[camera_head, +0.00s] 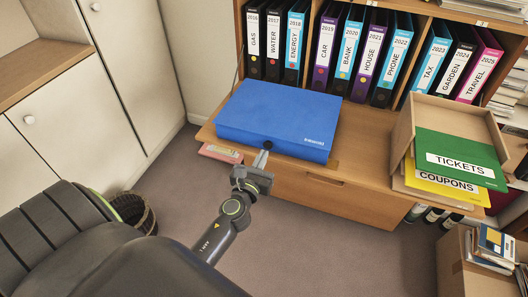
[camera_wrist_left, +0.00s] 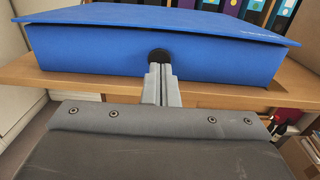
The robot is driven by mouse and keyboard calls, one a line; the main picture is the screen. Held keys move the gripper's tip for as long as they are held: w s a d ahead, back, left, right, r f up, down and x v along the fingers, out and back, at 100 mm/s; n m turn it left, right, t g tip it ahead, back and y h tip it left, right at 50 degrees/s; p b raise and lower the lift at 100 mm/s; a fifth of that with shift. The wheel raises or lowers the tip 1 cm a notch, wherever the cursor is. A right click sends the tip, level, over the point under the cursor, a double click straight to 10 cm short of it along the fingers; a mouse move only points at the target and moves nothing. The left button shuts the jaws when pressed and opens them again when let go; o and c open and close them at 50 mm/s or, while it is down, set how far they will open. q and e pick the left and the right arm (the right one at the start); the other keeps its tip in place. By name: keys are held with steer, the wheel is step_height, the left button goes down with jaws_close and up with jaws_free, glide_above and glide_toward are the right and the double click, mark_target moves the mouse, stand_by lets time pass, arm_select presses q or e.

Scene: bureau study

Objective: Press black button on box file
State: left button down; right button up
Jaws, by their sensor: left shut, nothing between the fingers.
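The blue box file (camera_head: 278,115) lies flat and shut on the wooden bureau surface, its front edge facing me. Its black button (camera_head: 267,145) is on the front face, just above my fingertips. In the left wrist view the box file (camera_wrist_left: 90,55) spans the upper part, and the round black button (camera_wrist_left: 159,55) shows right at the tips of my fingers. My left gripper (camera_head: 261,160) is shut and empty, its tips at the button; I cannot tell whether they touch it. The gripper (camera_wrist_left: 160,72) partly covers the button's lower edge. My right gripper is not in view.
A row of labelled binders (camera_head: 326,50) stands on the shelf behind. A wooden tray (camera_head: 455,115) with green and yellow folders (camera_head: 461,158) is at the right. A red item (camera_head: 221,153) lies left of my gripper. Drawers (camera_head: 318,189) are below the surface.

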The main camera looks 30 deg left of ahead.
arm_select(q)
steer(key=shift+x, duration=1)
